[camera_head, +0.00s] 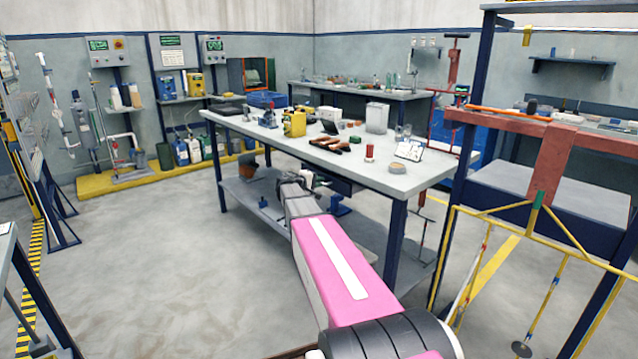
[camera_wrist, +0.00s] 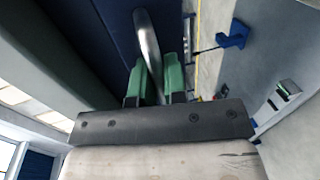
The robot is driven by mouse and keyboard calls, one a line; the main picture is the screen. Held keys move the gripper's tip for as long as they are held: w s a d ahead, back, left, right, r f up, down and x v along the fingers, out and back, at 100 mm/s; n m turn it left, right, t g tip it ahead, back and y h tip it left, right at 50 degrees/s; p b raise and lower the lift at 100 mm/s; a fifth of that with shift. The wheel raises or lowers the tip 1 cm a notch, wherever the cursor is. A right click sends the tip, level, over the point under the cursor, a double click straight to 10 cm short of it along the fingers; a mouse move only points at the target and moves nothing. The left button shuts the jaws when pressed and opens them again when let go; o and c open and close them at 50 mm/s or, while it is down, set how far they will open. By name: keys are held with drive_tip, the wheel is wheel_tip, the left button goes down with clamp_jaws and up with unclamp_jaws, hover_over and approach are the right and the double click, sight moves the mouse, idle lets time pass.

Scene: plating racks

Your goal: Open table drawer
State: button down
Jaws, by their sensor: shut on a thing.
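The table (camera_head: 385,180) stands in the middle of the room, with a light top and dark blue legs. A dark drawer (camera_head: 345,185) hangs under its top, partly hidden by my arm. In the wrist view its dark blue face (camera_wrist: 95,35) fills the upper left. A curved metal handle (camera_wrist: 147,40) runs between the green fingers of my gripper (camera_wrist: 154,75), which is shut on it. In the head view my gripper (camera_head: 305,180) is small at the table's front edge. I cannot tell how far the drawer stands out.
A lower shelf (camera_head: 290,217) holds blue items. A yellow-railed frame (camera_head: 540,215) stands at the right. The floor left of the table is clear.

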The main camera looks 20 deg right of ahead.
drive_tip(key=f+v, duration=0.2)
drive_tip(key=v, duration=0.7)
drive_tip(key=f+v, duration=0.2)
drive_tip(key=v, duration=0.7)
drive_tip(key=shift+v, duration=0.75)
drive_tip(key=shift+f, duration=0.1)
drive_tip(key=c, duration=1.5)
unclamp_jaws()
drive_tip(key=shift+o, duration=0.2)
drive_tip(key=shift+a, duration=0.15)
drive_tip(key=v, duration=1)
drive_tip(key=shift+a, duration=0.3)
drive_tip(key=shift+s, duration=0.1)
